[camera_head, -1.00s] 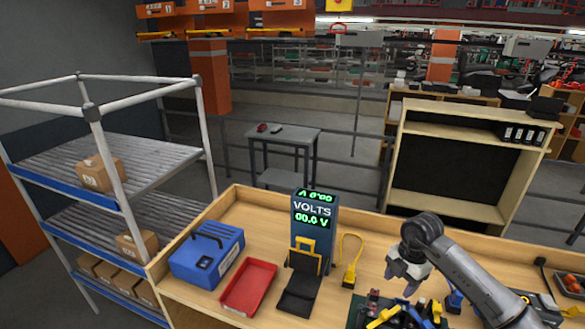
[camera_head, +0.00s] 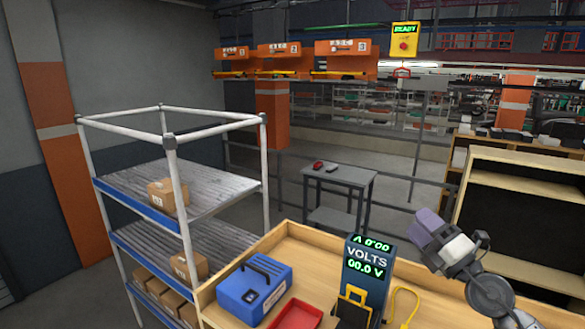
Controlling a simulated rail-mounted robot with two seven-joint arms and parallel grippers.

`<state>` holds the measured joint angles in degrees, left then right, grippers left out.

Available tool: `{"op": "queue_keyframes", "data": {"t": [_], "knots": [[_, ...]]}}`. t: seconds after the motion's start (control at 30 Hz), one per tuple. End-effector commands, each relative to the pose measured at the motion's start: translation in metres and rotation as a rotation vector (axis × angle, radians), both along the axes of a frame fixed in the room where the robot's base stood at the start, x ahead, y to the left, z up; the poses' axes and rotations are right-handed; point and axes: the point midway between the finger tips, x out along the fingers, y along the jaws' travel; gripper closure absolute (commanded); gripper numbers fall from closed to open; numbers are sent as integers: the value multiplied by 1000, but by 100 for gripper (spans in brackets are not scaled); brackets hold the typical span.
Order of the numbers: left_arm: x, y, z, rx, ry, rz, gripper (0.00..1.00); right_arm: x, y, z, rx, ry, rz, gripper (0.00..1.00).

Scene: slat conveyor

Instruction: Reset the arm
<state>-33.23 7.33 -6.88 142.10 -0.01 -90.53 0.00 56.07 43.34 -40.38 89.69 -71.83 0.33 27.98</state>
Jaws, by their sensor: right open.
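My right gripper (camera_head: 428,229) is raised at the lower right of the head view, to the right of the volt meter. Its fingers point up and to the left. It is open and I see nothing held in it. The rest of my right arm reaches down to the bottom right edge. My left gripper is not in view.
A wooden workbench (camera_head: 283,246) holds a blue box (camera_head: 253,290), a red tray (camera_head: 296,316) and a volt meter (camera_head: 367,270) reading 00.0 V. A rack (camera_head: 190,196) with cardboard boxes stands left. A grey side table (camera_head: 340,176) stands behind the bench.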

Motion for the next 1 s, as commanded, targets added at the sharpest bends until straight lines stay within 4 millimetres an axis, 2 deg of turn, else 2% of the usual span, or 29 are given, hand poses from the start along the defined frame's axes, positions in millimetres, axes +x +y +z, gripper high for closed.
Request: {"op": "queue_keyframes", "data": {"t": [0.03,0.1,0.2,0.3,0.37,0.47,0.53,0.7,0.8,0.9,1.0], "knots": [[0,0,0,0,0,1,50,-8,-2,24,88,-72,-39,46],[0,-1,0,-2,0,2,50,-20,-10,53,220,-147,-107,46],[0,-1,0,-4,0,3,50,-38,-24,81,414,-201,-213,46],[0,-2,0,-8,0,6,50,-54,-37,83,609,-170,-324,46],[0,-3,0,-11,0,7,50,-63,-43,72,721,-110,-391,46],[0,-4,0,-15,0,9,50,-78,-45,34,890,63,-497,46],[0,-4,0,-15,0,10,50,-92,-39,-9,993,244,-563,46],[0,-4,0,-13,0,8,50,-145,-7,-120,1162,708,-635,46],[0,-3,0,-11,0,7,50,-181,14,-172,1220,920,-620,46],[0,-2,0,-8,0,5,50,-216,31,-213,1271,1067,-589,46],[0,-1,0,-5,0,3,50,-251,38,-252,1324,1179,-606,46]]}}
